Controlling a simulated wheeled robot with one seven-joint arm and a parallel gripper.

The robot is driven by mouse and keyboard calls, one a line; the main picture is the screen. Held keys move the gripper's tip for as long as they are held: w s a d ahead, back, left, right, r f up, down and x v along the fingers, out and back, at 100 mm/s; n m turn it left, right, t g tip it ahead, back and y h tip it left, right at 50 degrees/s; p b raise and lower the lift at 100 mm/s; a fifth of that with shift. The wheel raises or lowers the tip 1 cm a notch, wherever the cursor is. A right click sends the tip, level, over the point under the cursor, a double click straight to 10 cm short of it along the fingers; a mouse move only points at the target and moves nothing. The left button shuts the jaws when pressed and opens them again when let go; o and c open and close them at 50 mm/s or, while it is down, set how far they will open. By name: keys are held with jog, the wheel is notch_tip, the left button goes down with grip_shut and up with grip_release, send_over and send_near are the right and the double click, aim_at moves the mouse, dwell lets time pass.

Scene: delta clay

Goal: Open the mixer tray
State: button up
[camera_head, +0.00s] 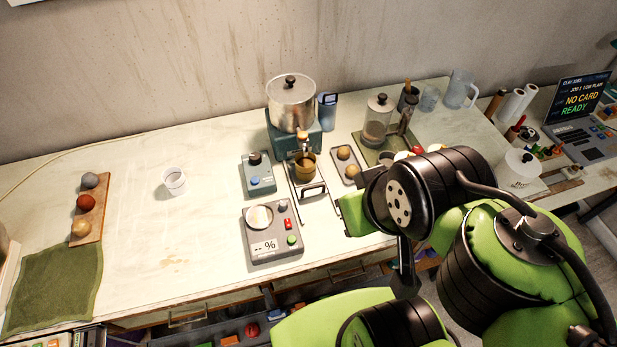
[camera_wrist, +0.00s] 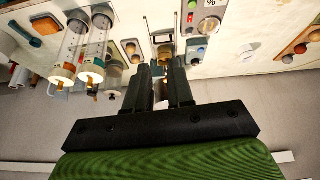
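The mixer (camera_head: 291,104) is a silver lidded pot on a teal base near the back of the table. A metal tray (camera_head: 311,185) with a dark handle (camera_head: 314,191) lies at its front, with a brown cup (camera_head: 303,168) at the spout end. I cannot tell how far out the tray is. In the wrist view my gripper (camera_wrist: 161,68) points toward the tray area, its two black fingers apart with nothing held. The tray's handle and cup are partly hidden there. In the head view my arm hides the fingertips, right of the tray.
A grey scale (camera_head: 272,240) and a small teal box (camera_head: 258,176) stand left of the tray. A small tray with balls (camera_head: 345,166) and a glass jar (camera_head: 377,122) are to its right. A white cup (camera_head: 174,181) stands on open table farther left.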

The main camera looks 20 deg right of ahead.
jog(key=shift+o, duration=1)
jog(key=w+r+n+g+p, duration=0.2)
jog(key=w+n, duration=0.3)
jog(key=w, duration=0.5)
jog(key=shift+r+g+p, duration=0.3)
jog(key=shift+r, duration=0.45)
jog(key=n+g+p, duration=0.5)
jog(key=n+p, duration=0.1)
jog(key=n, duration=0.6)
send_over(311, 193)
notch_tip(311, 193, down, 28)
jog(key=shift+r, duration=0.15)
grip_shut()
